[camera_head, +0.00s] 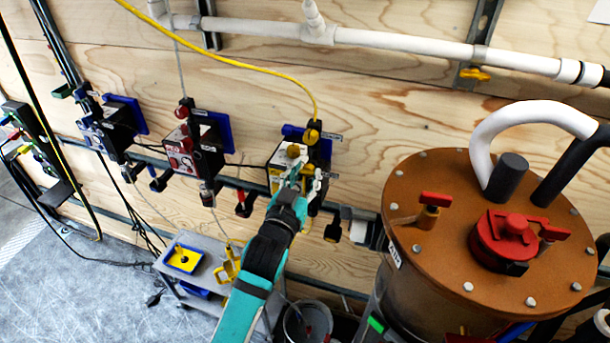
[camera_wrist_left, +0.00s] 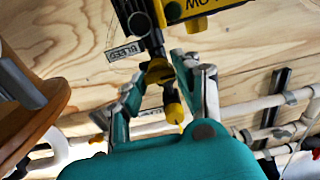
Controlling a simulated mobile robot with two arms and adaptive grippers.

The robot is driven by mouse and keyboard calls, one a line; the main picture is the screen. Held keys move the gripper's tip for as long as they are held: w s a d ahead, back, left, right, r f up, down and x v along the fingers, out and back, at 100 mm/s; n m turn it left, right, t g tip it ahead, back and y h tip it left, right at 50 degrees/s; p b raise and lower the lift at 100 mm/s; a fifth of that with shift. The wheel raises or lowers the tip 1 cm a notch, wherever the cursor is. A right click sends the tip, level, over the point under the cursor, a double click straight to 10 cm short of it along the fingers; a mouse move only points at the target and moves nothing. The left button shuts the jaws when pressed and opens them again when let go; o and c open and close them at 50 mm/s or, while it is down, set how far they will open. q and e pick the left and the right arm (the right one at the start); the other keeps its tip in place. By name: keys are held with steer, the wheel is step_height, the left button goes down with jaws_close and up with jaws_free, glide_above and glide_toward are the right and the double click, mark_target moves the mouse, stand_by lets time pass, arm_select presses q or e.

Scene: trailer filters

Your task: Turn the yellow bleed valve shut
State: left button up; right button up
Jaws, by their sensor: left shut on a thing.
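The yellow bleed valve (camera_wrist_left: 173,110) shows in the left wrist view, below a black block and beside a white tag reading BLEED (camera_wrist_left: 125,52). Its yellow handle lies between the two fingers of my left gripper (camera_wrist_left: 160,80), which is shut on it. In the head view my left gripper (camera_head: 297,176) reaches up to the yellow-and-black filter unit (camera_head: 280,160) on the wall. The fingers partly hide the valve there, and its exact angle is hard to tell. My right gripper is not in view.
A yellow hose (camera_head: 240,60) runs to the unit's top. Red (camera_head: 182,155) and blue units hang to the left. A large tank with a brown lid (camera_head: 440,190) stands close on the right. A grey cart (camera_head: 185,240) and a bucket (camera_head: 308,322) are below.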

arm_select(q)
jaws_close()
steer(key=shift+m, duration=0.4)
steer(key=shift+m+p, duration=0.5)
steer(key=shift+m, duration=0.4)
steer(key=m+p, duration=0.1)
steer(key=m, duration=0.4)
steer(key=shift+d, duration=0.1)
steer(key=m+p, duration=0.1)
steer(key=m, duration=0.4)
steer(key=m+p, duration=0.1)
steer(key=m, duration=0.4)
steer(key=shift+s+f, duration=0.1)
steer(key=shift+f, duration=0.05)
steer(key=shift+m, duration=0.3)
